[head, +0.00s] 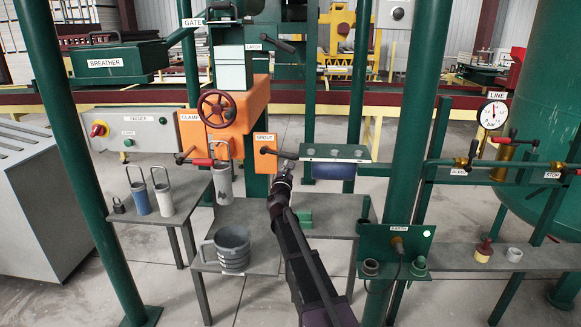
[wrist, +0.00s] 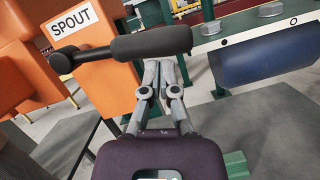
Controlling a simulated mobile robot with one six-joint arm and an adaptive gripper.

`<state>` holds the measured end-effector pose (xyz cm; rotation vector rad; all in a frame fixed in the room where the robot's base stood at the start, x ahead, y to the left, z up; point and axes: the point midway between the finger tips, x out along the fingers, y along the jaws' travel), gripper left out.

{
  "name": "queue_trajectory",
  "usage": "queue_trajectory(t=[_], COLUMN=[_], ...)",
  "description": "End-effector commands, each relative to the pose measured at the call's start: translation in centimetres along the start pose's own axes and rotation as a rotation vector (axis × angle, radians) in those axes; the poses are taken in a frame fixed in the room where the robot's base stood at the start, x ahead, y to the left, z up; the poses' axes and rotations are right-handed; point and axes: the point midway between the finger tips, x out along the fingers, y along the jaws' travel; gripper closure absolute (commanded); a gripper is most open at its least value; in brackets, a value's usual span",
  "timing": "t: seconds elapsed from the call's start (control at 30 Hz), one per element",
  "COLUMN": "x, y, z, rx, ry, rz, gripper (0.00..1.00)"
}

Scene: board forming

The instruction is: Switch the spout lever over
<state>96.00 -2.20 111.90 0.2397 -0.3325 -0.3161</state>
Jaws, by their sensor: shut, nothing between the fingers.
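The spout lever (head: 281,154) is a dark handle on the side of an orange housing, beside the SPOUT label (head: 264,138). It points to the right and lies roughly level. In the wrist view the lever's thick black grip (wrist: 152,43) crosses in front of my gripper (wrist: 160,66), and its pivot is at the left on the orange housing. My gripper (head: 287,166) is shut and empty, with its fingertips just under or behind the grip. The grip hides the very tips, so I cannot tell whether they touch it.
A blue roll (head: 333,171) hangs under a green bar right of the lever. A grey bucket (head: 232,249) and a green block (head: 304,217) stand on low tables below. A green post (head: 407,150) rises to the right.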

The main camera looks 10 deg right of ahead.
Motion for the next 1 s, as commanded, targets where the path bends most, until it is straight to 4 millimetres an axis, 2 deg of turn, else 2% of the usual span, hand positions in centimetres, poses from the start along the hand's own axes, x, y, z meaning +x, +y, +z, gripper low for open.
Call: queue_trajectory(t=[0.57, 1.0], x=[-2.8, -10.2], y=[-0.4, -0.6], z=[-3.2, -2.9], rx=[0.000, 0.000], ry=[0.000, 0.001], rz=[0.001, 0.002], gripper=[1.00, 1.00])
